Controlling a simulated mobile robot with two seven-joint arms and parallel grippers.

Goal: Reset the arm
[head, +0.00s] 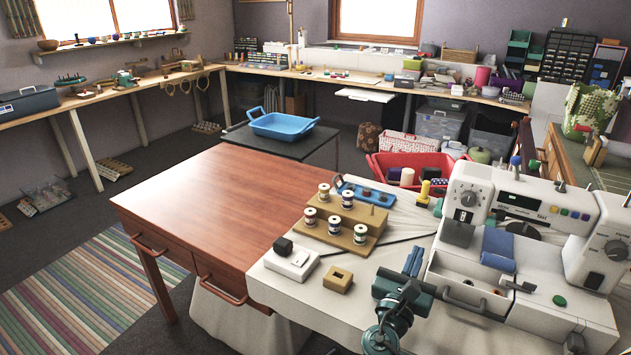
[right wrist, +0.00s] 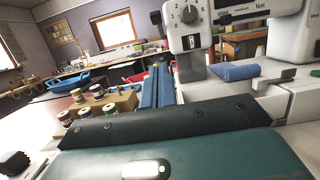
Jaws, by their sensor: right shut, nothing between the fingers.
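My right gripper (head: 413,260) is low in the head view, over the white sewing table (head: 300,308) and left of the sewing machine (head: 520,205). Its blue fingers are together, with nothing between them. In the right wrist view the fingers (right wrist: 156,80) point away, past the wooden spool rack (right wrist: 122,101) on their left and the machine on their right. The spool rack (head: 350,215) holds several thread spools. My left gripper is in neither view.
A white block with a dark knob (head: 291,259) and a small tan block (head: 338,279) lie left of my gripper. A rolled blue cloth (head: 497,250) lies on the machine's base. The brown wooden table (head: 215,195) is bare. A blue tray (head: 283,126) stands behind it.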

